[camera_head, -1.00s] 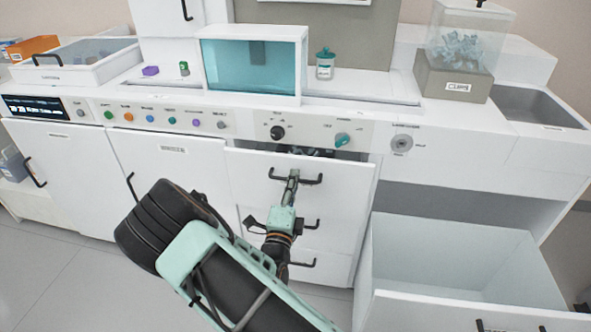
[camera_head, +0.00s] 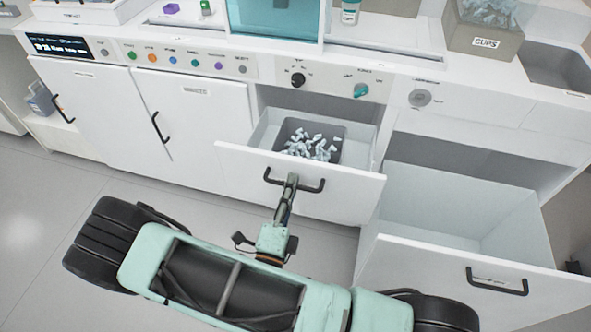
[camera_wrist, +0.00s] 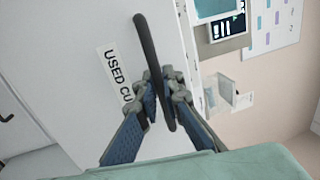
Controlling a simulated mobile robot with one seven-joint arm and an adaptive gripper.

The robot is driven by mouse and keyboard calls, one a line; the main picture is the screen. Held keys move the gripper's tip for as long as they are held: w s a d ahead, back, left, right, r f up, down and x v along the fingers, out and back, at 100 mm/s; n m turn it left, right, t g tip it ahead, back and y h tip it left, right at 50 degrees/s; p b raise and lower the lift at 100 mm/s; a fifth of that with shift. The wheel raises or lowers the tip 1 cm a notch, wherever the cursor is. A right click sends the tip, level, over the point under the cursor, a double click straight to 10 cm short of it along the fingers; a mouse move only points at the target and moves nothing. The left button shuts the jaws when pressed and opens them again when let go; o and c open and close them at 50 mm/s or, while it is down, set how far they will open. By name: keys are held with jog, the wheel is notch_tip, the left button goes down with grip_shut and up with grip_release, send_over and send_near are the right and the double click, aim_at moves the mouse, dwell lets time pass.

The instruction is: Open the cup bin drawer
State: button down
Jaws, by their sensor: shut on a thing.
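The cup bin drawer (camera_head: 235,166) is pulled out under the counter in the head view. Inside it a dark grey bin (camera_head: 346,150) holds many small pale pieces (camera_head: 312,146). My gripper (camera_head: 291,186) is shut on the drawer's black bar handle (camera_head: 313,187), near its middle. In the wrist view my gripper's fingers (camera_wrist: 162,95) close around the handle (camera_wrist: 150,50), beside a label (camera_wrist: 117,75) reading "USED CU", the rest hidden.
A larger white drawer (camera_head: 440,262) stands open at the lower right, close to my arm. Shut cabinet doors (camera_head: 193,110) are on the left. The counter above carries knobs and a box marked CUPS (camera_head: 486,42). Grey floor (camera_head: 60,195) is clear at the left.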

jog(key=shift+s+a, duration=0.1)
jog(key=shift+s, duration=0.3)
jog(key=c, duration=2.1)
grip_release()
jog(key=v, duration=1.2)
